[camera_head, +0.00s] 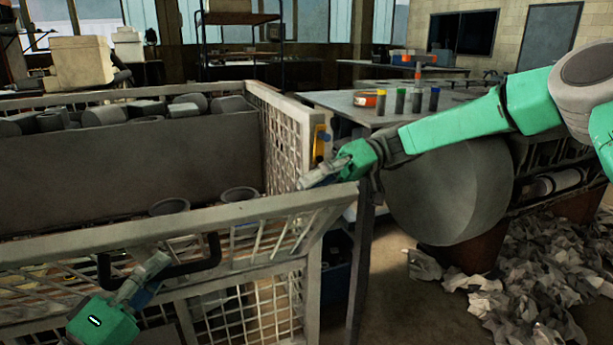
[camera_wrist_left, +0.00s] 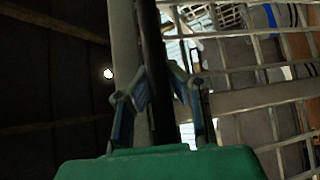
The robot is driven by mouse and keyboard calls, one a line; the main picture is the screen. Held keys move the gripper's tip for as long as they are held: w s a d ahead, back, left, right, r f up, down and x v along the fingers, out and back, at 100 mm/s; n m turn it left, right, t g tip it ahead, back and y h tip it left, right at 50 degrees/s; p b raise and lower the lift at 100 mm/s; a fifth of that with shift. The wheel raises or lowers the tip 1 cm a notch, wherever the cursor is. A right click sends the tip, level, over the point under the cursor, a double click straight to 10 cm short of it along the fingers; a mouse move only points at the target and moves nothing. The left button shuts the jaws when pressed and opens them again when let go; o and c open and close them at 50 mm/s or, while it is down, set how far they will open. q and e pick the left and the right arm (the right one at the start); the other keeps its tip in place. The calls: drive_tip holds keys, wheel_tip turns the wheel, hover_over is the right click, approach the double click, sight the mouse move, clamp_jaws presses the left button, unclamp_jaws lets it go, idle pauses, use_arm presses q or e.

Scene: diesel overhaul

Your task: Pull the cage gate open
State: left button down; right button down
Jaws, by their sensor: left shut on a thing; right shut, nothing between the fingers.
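The cage gate (camera_head: 265,207) is a pale metal mesh panel across the front of the cage. A black bar handle (camera_head: 205,262) is fixed to its outer side. My left gripper (camera_head: 157,264) is shut on this handle. In the left wrist view the dark handle bar (camera_wrist_left: 153,45) runs between the two fingers of the left gripper (camera_wrist_left: 160,88). My right gripper (camera_head: 315,178) is shut and empty, close to the gate's right end and the cage's side wall (camera_head: 290,130). I cannot tell whether it touches either one.
Inside the cage stands a grey bin (camera_head: 120,155) with several dark cylinders. A table (camera_head: 345,100) with coloured cylinders stands behind my right forearm. A large round grey part (camera_head: 455,195) and crumpled paper (camera_head: 520,290) lie to the right. Some floor right of the gate is clear.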

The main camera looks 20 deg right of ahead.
use_arm(q)
drive_tip(key=shift+w+r, duration=0.1)
drive_tip(key=shift+r, duration=0.15)
drive_tip(key=c, duration=1.5)
unclamp_jaws()
drive_tip(key=shift+r, duration=0.1)
